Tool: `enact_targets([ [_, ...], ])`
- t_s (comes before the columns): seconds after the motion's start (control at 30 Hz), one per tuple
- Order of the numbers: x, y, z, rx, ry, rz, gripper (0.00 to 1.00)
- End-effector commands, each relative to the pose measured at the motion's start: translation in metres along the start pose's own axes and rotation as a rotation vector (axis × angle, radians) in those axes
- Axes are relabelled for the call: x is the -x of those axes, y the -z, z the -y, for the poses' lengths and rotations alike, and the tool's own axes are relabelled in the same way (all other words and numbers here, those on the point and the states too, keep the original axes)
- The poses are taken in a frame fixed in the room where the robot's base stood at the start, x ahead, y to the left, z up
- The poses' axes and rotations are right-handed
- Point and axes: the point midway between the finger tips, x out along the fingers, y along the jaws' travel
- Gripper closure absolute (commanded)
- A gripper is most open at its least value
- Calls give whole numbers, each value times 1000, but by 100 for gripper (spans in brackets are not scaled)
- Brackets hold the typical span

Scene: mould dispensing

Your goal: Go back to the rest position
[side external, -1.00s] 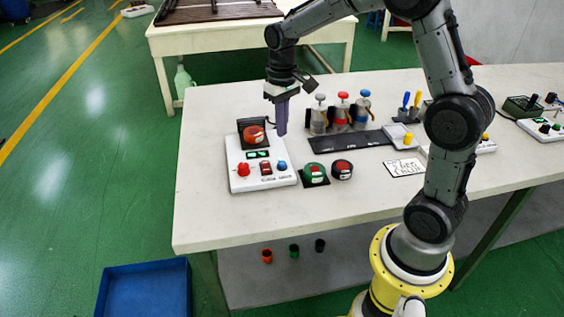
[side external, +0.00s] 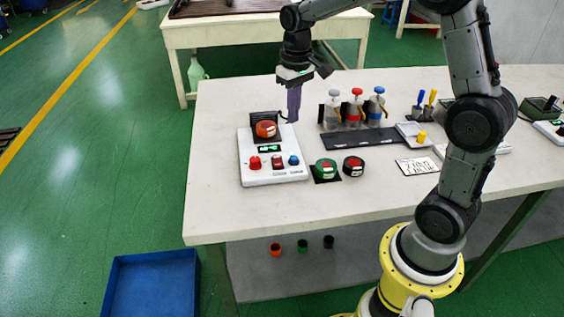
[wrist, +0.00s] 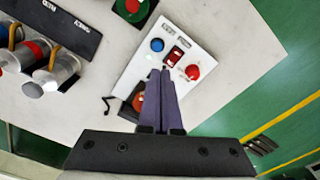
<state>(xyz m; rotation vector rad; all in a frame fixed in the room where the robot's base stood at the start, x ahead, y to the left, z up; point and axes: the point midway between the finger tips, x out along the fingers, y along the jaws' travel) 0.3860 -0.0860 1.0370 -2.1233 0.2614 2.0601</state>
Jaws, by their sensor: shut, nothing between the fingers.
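My gripper (side external: 293,118) points down above the table, just behind and to the right of the white control box. Its purple-grey fingers are together with nothing between them; they also show shut in the wrist view (wrist: 160,75). The white control box (side external: 250,171) carries a red knob, a red switch, a blue button and a small green display. An orange-red round mould (side external: 266,129) sits at the back of the box against a dark holder. In the wrist view the fingers overlap part of the box and mould.
A green mould (side external: 325,169) and a dark-and-red mould (side external: 354,165) stand right of the box. Three capped bottles (side external: 353,110) stand behind a black strip (side external: 370,138). A grey tray (side external: 412,130) is further right. The front left of the table (side external: 215,205) is clear.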

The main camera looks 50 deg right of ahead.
Motion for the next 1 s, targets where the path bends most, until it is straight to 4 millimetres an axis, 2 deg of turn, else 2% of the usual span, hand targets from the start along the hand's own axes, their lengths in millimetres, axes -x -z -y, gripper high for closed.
enact_targets([
  [0.07,26,-6,9,22,3,-61,100],
  [0.2,71,-43,24,70,13,-169,100],
  [0.3,94,-78,31,108,22,-243,100],
  [0.43,108,-128,36,154,37,-334,100],
  [0.57,107,-176,36,195,53,-413,100],
  [0.7,90,-216,33,227,66,-467,100],
  [0.83,71,-232,30,236,66,-469,100],
  [1.0,61,-236,29,238,63,-453,100],
])
